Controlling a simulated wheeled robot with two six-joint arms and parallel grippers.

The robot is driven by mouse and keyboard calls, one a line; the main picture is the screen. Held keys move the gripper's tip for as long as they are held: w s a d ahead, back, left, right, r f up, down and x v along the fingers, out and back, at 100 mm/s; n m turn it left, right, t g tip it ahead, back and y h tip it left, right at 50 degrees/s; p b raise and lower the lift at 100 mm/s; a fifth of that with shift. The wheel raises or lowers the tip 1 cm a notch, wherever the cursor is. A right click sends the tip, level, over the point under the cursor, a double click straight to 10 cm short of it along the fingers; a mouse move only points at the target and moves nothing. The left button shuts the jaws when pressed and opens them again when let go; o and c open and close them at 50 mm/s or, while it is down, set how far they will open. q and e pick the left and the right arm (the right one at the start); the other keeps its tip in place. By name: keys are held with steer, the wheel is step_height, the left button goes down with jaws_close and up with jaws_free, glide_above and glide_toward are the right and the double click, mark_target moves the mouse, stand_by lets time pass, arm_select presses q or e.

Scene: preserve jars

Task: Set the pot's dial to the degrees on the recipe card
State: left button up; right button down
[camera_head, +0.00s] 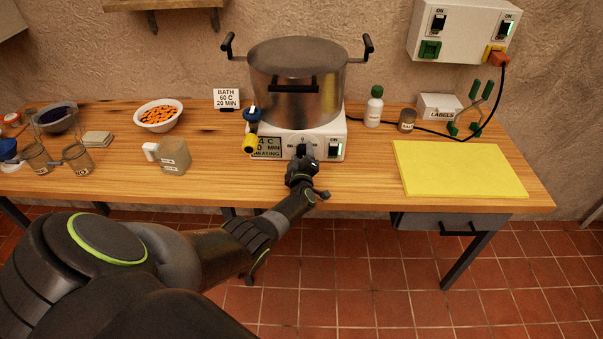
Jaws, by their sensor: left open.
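The recipe card (227,98) stands left of the pot and reads "BATH 60 C 20 MIN". A dark display (267,147) on the base reads "4 C" in part, with "HEATING" below; its left side is partly hidden by a yellow part. The dial (303,148) sits mid-front of the base, largely hidden by my gripper. My left gripper (302,165) is open, right at the dial; contact cannot be told. My right gripper is not in view.
A jug (173,155), carrot bowl (158,115) and glass jars (77,157) stand left. A yellow mat (460,169) lies clear at right, below a white bottle (374,107).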

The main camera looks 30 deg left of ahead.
arm_select(q)
steer(key=p+v, duration=0.3)
steer(key=v, duration=0.5)
steer(key=shift+s+d+r, duration=0.15)
steer(key=shift+s, duration=0.1)
steer(key=v, duration=0.8)
steer(key=shift+d, duration=0.15)
steer(key=s+d+f+m+g+h+b, duration=0.1)
steer(key=s+f+m+g+h+b, duration=0.2)
steer(key=s+f, duration=0.5)
steer(key=s+d+f+m+h+b, duration=0.15)
steer(key=s+f+m, duration=0.3)
steer(key=f, duration=0.85)
steer(key=s+d+f+m+g+h+b, duration=0.2)
steer(key=s+f+m+h, duration=0.15)
steer(key=s+f, duration=0.5)
steer(key=s+f+m+g+b, duration=0.1)
steer(key=s+f+g, duration=0.2)
steer(key=s, duration=0.6)
steer(key=s+f+m+g+b, duration=0.2)
steer(key=s+f+g, duration=0.1)
steer(key=s+f, duration=0.5)
steer(key=s+f+m+g+b, duration=0.1)
steer(key=s+f+m+g, duration=0.1)
steer(key=s+f, duration=0.4)
steer(key=s+a, duration=0.1)
steer(key=s, duration=0.3)
steer(key=shift+g+h, duration=0.3)
steer(key=shift+g, duration=0.1)
